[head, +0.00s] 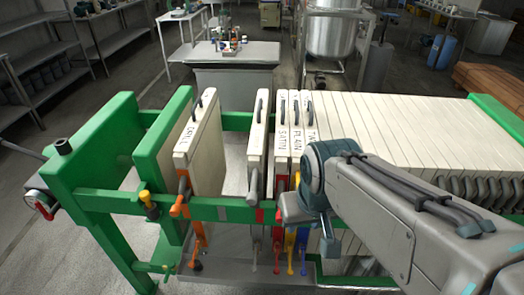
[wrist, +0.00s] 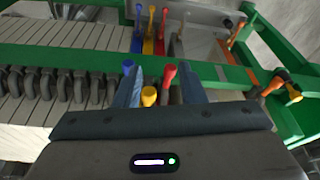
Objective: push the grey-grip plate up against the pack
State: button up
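The grey-grip plate (head: 258,125) is a cream upright plate with a dark top handle. It stands apart from the pack (head: 390,120), with a narrow gap to the SATIN plate (head: 282,135) on its right. Its grey grip (head: 253,186) sticks out at the front rail. My gripper (head: 300,208) is at the rail, right of that grip, by the red, yellow and blue grips. In the wrist view my gripper (wrist: 162,88) has its fingers apart, with the red grip (wrist: 170,75) and yellow grip (wrist: 149,96) showing between them. I cannot make out the grey grip there.
The CHILL plate (head: 200,145) with an orange grip (head: 180,190) stands further left, with a wide gap to the grey-grip plate. A green end plate (head: 163,140) is beyond it. The green front rail (head: 225,212) runs below the grips. Coloured spouts hang over a grey tray (head: 225,245).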

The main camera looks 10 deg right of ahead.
aim_at(258, 172)
jog(key=i, duration=0.35)
jog(key=u, duration=1.1)
jog(key=k, duration=0.8)
jog(key=z, duration=1.4)
